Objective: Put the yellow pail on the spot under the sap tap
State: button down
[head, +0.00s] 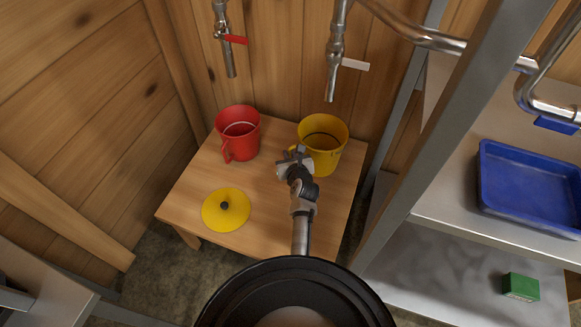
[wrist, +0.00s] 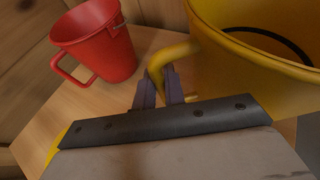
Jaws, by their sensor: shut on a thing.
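The yellow pail (head: 325,161) is upright at the back right of the small wooden table, below and slightly left of the tap with the white lever (head: 337,60). I cannot tell whether its base touches the table. My gripper (head: 297,158) is at its left side. In the wrist view my gripper (wrist: 160,88) is shut on the handle of the yellow pail (wrist: 235,75). A second tap, with a red lever (head: 228,50), hangs at the left. The pictures do not label either tap as the sap tap. The spot under the pail is hidden.
A red pail (head: 240,136) stands left of the yellow one. A yellow lid with a black knob (head: 226,210) lies on the table's (head: 262,185) front left. A metal post and shelves with a blue tray (head: 530,188) and green box (head: 520,287) are at the right.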

jog(key=shift+f+b, duration=0.85)
jog(key=shift+f, duration=2.1)
jog(key=c, duration=1.5)
grip_release()
jog(key=shift+s, duration=0.15)
jog(key=p+v, duration=0.1)
jog(key=v, duration=1.1)
